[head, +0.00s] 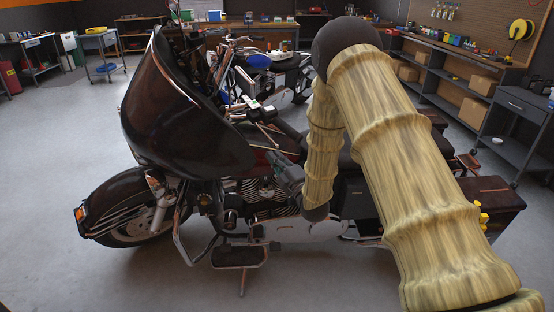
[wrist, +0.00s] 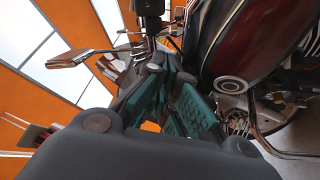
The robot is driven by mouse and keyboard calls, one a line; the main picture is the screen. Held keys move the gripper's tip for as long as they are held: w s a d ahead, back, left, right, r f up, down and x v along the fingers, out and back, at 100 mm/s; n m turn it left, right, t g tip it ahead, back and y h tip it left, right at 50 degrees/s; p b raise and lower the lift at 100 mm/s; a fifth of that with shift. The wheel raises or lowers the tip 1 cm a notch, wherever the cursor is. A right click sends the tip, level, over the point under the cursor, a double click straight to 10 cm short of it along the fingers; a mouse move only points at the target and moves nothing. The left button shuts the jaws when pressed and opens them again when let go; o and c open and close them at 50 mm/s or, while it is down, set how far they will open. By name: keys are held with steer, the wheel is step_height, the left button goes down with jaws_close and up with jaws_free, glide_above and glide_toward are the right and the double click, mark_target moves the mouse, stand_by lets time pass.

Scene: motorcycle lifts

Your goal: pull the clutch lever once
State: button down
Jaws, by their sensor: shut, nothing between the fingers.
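The motorcycle (head: 270,190) stands with its dark front fairing (head: 185,110) to the left in the head view. Its left handlebar (head: 262,114) shows behind the fairing, above the tank. I cannot make out the clutch lever clearly there. My gripper (head: 284,165) is beside the tank, below the handlebar. In the wrist view my gripper (wrist: 172,88) has teal pads and is shut and empty. Beyond its fingers are dark and chrome handlebar parts (wrist: 150,30), apart from the fingers as far as I can tell. Which of these is the lever is unclear.
The dark red tank (wrist: 245,50) is close on the right in the wrist view. A chrome piece (wrist: 72,58) sticks out to the left. A second motorcycle (head: 275,75) stands behind. Open floor (head: 80,155) lies left of the front wheel.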

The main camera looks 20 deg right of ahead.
mark_target(265, 133)
steer(key=p+x, duration=0.1)
steer(key=x, duration=0.5)
steer(key=shift+w, duration=0.35)
steer(key=shift+r, duration=0.1)
steer(key=shift+w+a+y+b, duration=0.1)
steer(key=shift+y+b, duration=0.2)
